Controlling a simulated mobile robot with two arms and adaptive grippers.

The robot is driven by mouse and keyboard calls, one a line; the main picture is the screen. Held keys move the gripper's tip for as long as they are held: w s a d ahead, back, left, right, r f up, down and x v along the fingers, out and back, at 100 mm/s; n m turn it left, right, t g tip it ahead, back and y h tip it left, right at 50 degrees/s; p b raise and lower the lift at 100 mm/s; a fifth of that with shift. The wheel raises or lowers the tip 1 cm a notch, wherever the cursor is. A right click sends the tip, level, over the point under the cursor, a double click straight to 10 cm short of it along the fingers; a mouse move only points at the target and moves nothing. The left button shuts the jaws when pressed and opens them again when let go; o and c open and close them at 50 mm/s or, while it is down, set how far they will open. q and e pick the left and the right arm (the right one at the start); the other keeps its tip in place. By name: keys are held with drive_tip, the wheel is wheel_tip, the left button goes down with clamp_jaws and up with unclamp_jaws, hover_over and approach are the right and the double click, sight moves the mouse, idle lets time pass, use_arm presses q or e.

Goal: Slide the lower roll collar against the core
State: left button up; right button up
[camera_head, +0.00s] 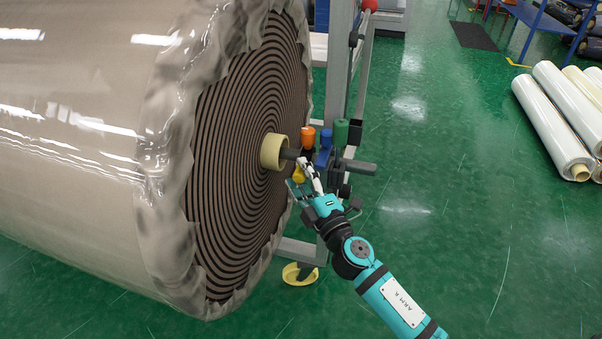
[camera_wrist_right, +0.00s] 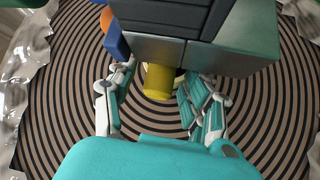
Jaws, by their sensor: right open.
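A large plastic-wrapped roll (camera_head: 90,110) shows its brown spiral end, with a pale yellow core (camera_head: 273,151) at its centre. A dark shaft sticks out of the core through a collar-like dark block (camera_head: 308,158) with orange (camera_head: 308,138), blue (camera_head: 322,158) and yellow (camera_head: 298,174) knobs. My right gripper (camera_head: 299,180) is just below this block, pointing at the roll end. In the right wrist view its open fingers (camera_wrist_right: 158,92) stand on either side of a yellow knob (camera_wrist_right: 159,82), under a grey block (camera_wrist_right: 150,48). I cannot tell whether they touch it. The left gripper is out of view.
A yellow foot (camera_head: 299,275) is on the floor below. White rolls (camera_head: 555,110) lie at the right. The green floor between is clear.

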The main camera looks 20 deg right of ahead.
drive_tip(key=shift+w, duration=0.15)
drive_tip(key=shift+c, duration=0.4)
clamp_jaws()
drive_tip(key=shift+a, duration=0.1)
